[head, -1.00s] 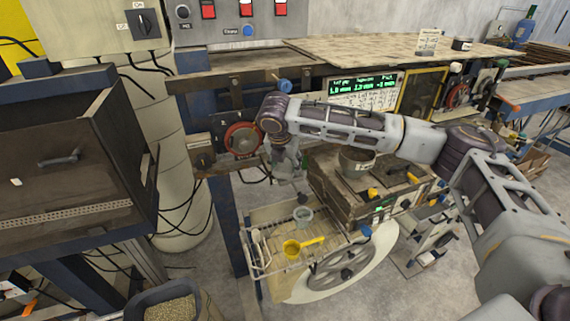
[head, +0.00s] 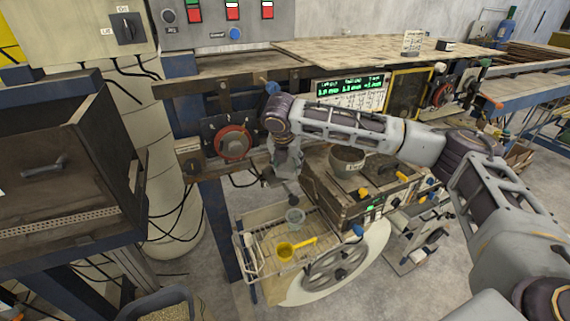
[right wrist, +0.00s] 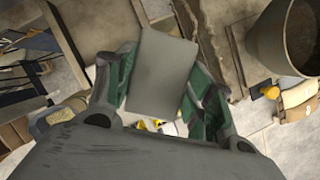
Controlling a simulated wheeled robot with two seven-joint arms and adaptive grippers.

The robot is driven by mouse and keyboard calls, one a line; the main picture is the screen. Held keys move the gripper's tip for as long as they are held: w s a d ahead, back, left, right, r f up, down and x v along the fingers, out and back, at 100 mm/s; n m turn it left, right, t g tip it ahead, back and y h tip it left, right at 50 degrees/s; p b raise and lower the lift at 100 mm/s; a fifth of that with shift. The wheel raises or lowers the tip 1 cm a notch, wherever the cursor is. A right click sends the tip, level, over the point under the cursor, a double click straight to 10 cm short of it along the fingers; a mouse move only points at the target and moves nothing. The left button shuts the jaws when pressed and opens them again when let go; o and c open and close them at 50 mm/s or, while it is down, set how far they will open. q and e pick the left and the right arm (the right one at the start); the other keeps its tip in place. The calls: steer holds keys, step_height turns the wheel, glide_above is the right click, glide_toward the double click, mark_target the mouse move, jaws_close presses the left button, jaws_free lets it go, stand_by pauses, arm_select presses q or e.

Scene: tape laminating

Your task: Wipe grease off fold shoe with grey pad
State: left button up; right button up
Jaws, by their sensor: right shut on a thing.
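My right gripper (head: 292,196) hangs below its wrist, in front of the machine and above the wire basket, in the head view. In the right wrist view its green-lined fingers (right wrist: 158,92) are shut on a flat grey pad (right wrist: 163,72), which sticks out beyond them. I cannot pick out the fold shoe for sure in either view. My left gripper is not in view.
A wire basket (head: 246,262) below holds a grey cup (head: 295,216) and a yellow scoop (head: 285,251). A red-ringed dial (head: 234,143) is left of my wrist. A wooden crate (head: 318,187) with a pot (head: 347,160) stands to the right. A lit display (head: 350,87) is behind.

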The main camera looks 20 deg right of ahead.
mark_target(267, 174)
steer(key=shift+a, duration=0.1)
stand_by(0.7)
steer(key=shift+s+a+f, duration=0.15)
steer(key=shift+a, duration=1.65)
steer(key=shift+a, duration=0.1)
steer(key=shift+a, duration=1.85)
steer(key=shift+r, duration=0.2)
steer(key=shift+d+r, duration=0.1)
steer(key=shift+r, duration=2.9)
steer(key=shift+r, duration=1.5)
